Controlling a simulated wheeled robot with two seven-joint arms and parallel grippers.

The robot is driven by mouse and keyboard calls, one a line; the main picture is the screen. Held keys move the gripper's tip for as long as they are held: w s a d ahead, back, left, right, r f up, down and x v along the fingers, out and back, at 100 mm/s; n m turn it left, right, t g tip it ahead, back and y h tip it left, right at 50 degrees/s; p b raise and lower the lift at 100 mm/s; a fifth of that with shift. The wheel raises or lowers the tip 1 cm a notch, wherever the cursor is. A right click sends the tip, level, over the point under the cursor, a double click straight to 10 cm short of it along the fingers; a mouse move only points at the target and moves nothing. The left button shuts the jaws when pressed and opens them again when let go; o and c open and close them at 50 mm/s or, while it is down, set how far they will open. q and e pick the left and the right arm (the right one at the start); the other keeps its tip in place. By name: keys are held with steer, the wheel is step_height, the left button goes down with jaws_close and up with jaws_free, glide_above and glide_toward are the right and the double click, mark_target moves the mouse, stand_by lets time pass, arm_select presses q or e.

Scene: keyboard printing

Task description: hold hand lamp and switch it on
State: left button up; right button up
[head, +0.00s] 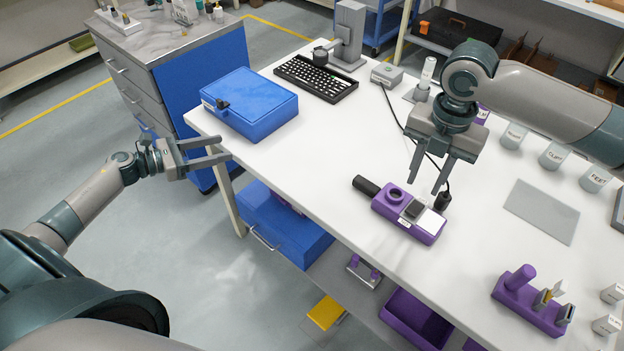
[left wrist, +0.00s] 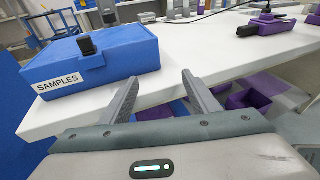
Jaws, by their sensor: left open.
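A purple device (head: 424,226) with a black handle (head: 367,186), a round purple ring and a dark and a white square lies on the white table; I cannot tell for sure whether it is the hand lamp. It also shows in the left wrist view (left wrist: 270,24). My right gripper (head: 424,190) points down over the device, fingers apart, with nothing seen between them. A small black corded piece (head: 443,197) is beside its right finger. My left gripper (head: 226,147) is open and empty off the table's left edge; its fingers also show in the left wrist view (left wrist: 160,80).
A blue samples box (head: 250,105) stands at the table's left corner, close to my left gripper. A keyboard (head: 316,77) lies behind it. A grey plate (head: 541,211) and a purple holder (head: 528,302) are on the right. The table (head: 330,140) is clear between box and device.

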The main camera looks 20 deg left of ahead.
mark_target(384, 195)
arm_select(q)
steer(key=d+m+g+h, duration=0.1)
steer(key=d, duration=0.4)
steer(key=d+m+g+h, duration=0.1)
steer(key=d+h, duration=0.1)
steer(key=d, duration=0.3)
steer(key=w+d+m+g+h, duration=0.1)
steer(key=d+m+h, duration=0.1)
steer(key=d, duration=0.4)
steer(key=shift+d+r, duration=0.1)
steer(key=shift+r, duration=0.1)
steer(key=d+m+g+h, duration=0.1)
steer(key=d+g, duration=0.1)
steer(key=d, duration=0.2)
steer(key=s+d+r+m+g+h, duration=0.1)
steer(key=d+m, duration=0.1)
steer(key=d, duration=0.2)
steer(key=s+d+m+g+h, duration=0.1)
steer(key=d+g, duration=0.1)
steer(key=d, duration=0.3)
steer(key=shift+r+m+g+h, duration=0.25)
steer(key=shift+m+g+h, duration=0.05)
steer(key=shift+m, duration=0.1)
steer(key=shift+w+d, duration=0.1)
steer(key=shift+d, duration=0.1)
steer(key=x, duration=1.7)
